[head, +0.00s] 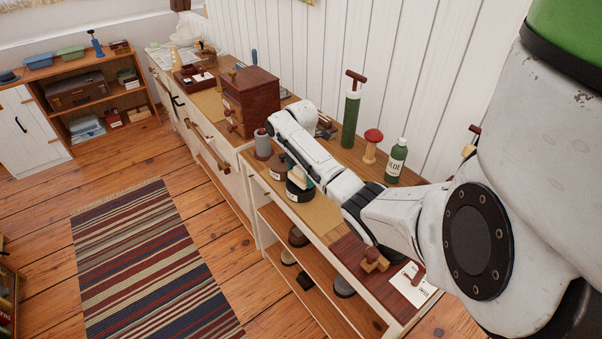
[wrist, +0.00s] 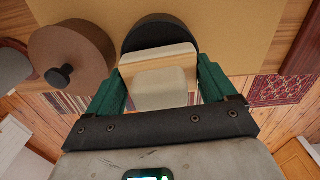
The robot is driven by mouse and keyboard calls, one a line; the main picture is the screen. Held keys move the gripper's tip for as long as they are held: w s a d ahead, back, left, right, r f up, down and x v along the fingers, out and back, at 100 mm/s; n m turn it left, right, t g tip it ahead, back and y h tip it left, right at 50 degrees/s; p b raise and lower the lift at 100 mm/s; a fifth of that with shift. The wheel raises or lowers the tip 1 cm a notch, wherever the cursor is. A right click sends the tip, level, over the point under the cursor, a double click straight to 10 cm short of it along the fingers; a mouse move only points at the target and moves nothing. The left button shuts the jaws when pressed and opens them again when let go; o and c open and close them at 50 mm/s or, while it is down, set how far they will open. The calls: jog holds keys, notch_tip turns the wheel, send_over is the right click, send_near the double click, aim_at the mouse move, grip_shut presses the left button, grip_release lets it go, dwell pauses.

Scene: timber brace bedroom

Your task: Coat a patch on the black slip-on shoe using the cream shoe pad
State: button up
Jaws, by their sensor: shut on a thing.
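My gripper (wrist: 158,88) has green fingers shut on the cream shoe pad (wrist: 160,90), a cream block with a pale wooden back. In the head view my gripper (head: 299,174) is low over the bench top, partly hidden by my arm. The pad is right at a round black container (wrist: 160,32), which also shows in the head view (head: 299,194) with a pale label. I cannot tell whether pad and container touch. I cannot make out the black slip-on shoe with certainty in either view.
A brown lidded pot (wrist: 88,42) stands close beside the black container. A grey cylinder (head: 262,145), a wooden box (head: 250,100), a green pump bottle (head: 351,118), a red-topped stand (head: 371,146) and a green labelled bottle (head: 396,160) crowd the bench. A wooden stamp-like block (head: 374,261) lies nearer.

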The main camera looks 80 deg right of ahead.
jog(key=shift+f, duration=0.6)
dwell(1.7)
jog(key=shift+r+p, duration=2.9)
jog(key=shift+r, duration=0.7)
